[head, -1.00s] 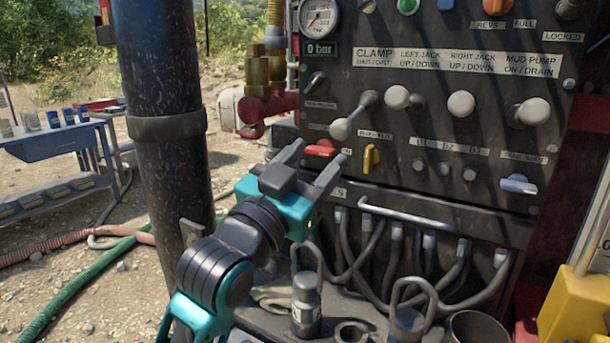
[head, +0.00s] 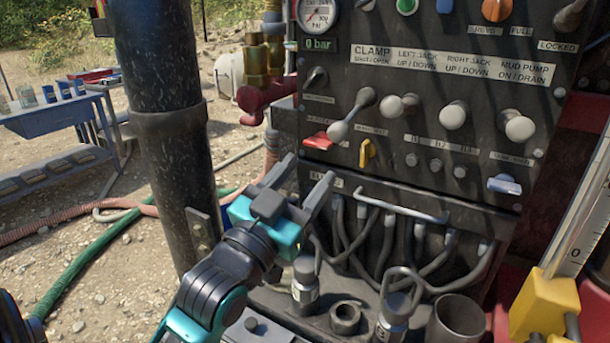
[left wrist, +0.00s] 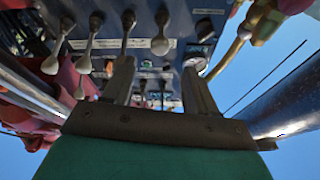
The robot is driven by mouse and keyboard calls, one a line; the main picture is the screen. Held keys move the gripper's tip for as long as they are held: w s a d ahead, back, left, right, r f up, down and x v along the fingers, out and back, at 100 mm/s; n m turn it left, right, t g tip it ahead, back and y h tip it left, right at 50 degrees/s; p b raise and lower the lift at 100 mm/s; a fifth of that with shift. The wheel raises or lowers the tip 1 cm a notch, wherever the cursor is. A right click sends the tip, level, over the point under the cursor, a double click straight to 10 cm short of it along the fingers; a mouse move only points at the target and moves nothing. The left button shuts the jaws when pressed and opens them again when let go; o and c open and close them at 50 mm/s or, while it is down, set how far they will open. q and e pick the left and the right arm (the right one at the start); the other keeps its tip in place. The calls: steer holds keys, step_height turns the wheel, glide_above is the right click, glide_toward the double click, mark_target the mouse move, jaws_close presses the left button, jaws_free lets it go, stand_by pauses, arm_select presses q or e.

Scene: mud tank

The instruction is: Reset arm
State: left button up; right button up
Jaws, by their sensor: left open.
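My left gripper (head: 304,180) is open and empty in the middle of the head view. It is in front of the lower left part of the dark control panel (head: 470,95), just below the red lever (head: 318,141) and the yellow knob (head: 366,153). The clamp lever (head: 352,114) is above and right of the fingertips. In the left wrist view the two fingers (left wrist: 160,85) stand apart, with the panel's levers beyond them. I cannot tell whether a fingertip touches anything. My right gripper is not seen.
A thick black post (head: 172,130) stands close left of my left arm. A blue bench (head: 60,115) is far left. Hoses (head: 85,275) lie on the gravel.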

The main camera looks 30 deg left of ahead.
arm_select(q)
steer(key=d+f+g+h, duration=0.1)
steer(key=d+f+g, duration=0.15)
steer(key=f, duration=0.75)
steer(key=d+f+g+h, duration=0.1)
steer(key=f+g, duration=0.2)
steer(key=f, duration=0.7)
steer(key=s+d+f+g, duration=0.2)
steer(key=s+f, duration=0.3)
steer(key=f, duration=0.4)
steer(key=s+d+f+g, duration=0.2)
steer(key=s+f, duration=0.3)
steer(key=f, duration=0.4)
steer(key=shift+s+d+f+g, duration=0.2)
steer(key=shift+s+d+g, duration=0.15)
steer(key=shift+g, duration=0.4)
steer(key=shift+w, duration=0.1)
steer(key=shift+c, duration=0.5)
steer(key=shift+c, duration=0.7)
steer(key=shift+h, duration=0.3)
steer(key=shift+c, duration=0.2)
